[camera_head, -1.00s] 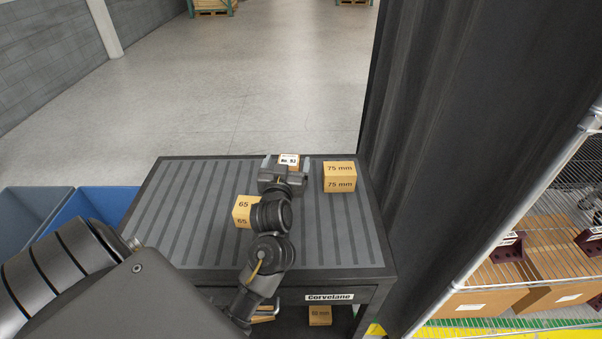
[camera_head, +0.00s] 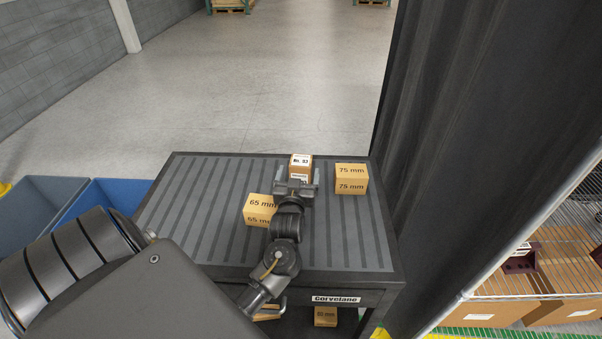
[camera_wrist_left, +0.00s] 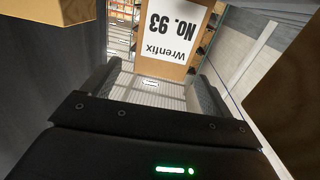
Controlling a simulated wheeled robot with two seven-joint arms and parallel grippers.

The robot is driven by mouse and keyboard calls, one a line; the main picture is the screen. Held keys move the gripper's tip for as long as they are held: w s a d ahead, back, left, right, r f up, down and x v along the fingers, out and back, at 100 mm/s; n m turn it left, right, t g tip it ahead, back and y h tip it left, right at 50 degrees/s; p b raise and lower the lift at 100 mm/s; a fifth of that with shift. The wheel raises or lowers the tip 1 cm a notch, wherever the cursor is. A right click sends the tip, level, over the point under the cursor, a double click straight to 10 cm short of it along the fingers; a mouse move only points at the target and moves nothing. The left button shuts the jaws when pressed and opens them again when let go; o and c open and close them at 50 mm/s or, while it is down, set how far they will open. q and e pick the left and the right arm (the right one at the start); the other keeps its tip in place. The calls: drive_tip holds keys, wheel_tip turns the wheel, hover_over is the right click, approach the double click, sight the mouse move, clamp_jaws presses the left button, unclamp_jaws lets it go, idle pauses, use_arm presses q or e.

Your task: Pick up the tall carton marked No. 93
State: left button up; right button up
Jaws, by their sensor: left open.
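The tall carton marked No. 93 (camera_head: 301,161) stands upright at the back of the grey table, its lower part partly hidden by my left gripper (camera_head: 296,183). In the left wrist view the carton (camera_wrist_left: 174,65) shows its white label upside down, ahead of the gripper and between the lines of its two fingers. My left gripper (camera_wrist_left: 150,82) is open and empty, on the near side of the carton. Whether a finger touches the carton, I cannot tell. My right gripper is not in view.
A 75 mm carton (camera_head: 351,179) stands right of the gripper and a 65 mm carton (camera_head: 260,211) to its left and nearer. The ribbed table top (camera_head: 190,215) is clear at the left. A dark curtain (camera_head: 465,130) hangs at the right. A blue bin (camera_head: 105,192) stands left.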

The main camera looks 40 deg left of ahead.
sight(302, 155)
use_arm(q)
drive_tip(key=p+x, duration=0.1)
drive_tip(key=x, duration=0.4)
drive_tip(key=shift+r, duration=0.15)
drive_tip(key=shift+w+a, duration=0.2)
drive_tip(key=shift+w, duration=0.2)
drive_tip(key=c, duration=1.3)
